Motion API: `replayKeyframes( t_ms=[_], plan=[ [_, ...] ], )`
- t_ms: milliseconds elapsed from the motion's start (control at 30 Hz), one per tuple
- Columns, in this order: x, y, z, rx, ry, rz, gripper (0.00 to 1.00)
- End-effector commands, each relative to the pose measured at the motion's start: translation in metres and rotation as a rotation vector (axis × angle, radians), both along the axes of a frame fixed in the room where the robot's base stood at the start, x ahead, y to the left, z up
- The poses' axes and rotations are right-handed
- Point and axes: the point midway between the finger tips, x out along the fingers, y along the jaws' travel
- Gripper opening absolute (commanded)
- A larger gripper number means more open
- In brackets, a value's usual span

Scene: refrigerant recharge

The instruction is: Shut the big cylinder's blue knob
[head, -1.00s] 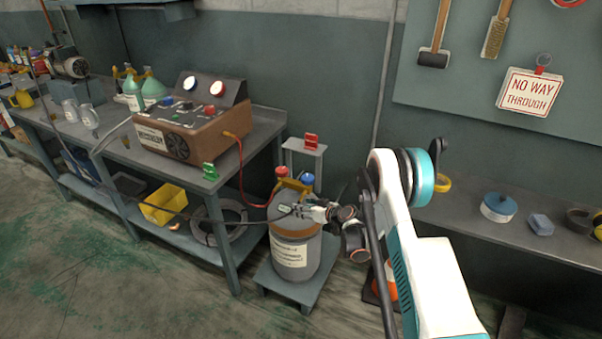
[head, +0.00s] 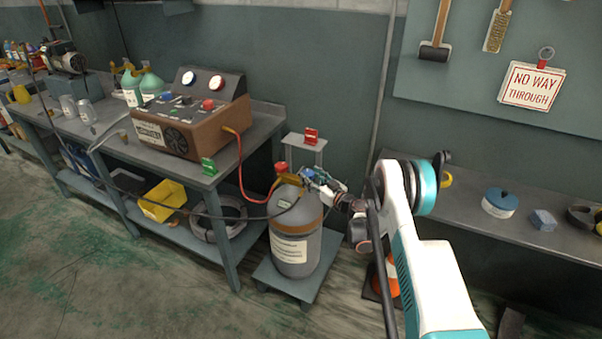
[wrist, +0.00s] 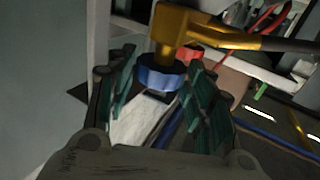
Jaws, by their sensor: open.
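The big grey cylinder (head: 296,228) with a brown band stands upright on a low stand. On its top are a red knob (head: 281,168), a brass valve (head: 291,180) and the blue knob (head: 307,173), which my gripper partly hides in the head view. In the wrist view the blue knob (wrist: 162,72) lies between the green-padded fingers of my gripper (wrist: 160,85), under the brass fitting (wrist: 176,25). The gripper is open, a finger on each side of the knob. I cannot tell whether the fingers touch it. The red knob (wrist: 190,53) shows behind.
A red hose (head: 240,165) and a dark hose (head: 225,216) run near the cylinder top from the brown machine (head: 192,117) on the workbench. A small post with a red tag (head: 310,136) stands close behind. A shelf (head: 460,208) is at right.

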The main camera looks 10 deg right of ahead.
Motion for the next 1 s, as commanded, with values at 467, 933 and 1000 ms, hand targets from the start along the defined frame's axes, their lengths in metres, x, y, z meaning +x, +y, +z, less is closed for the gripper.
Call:
replayKeyframes(
  t_ms=[467, 933, 1000],
  plan=[
    [0.057, 0.032, -0.001, 0.000, 0.000, 0.000, 0.48],
    [0.060, 0.033, 0.000, 0.000, 0.000, 0.001, 0.19],
    [0.060, 0.033, 0.000, 0.000, 0.001, 0.001, 0.14]
  ],
)
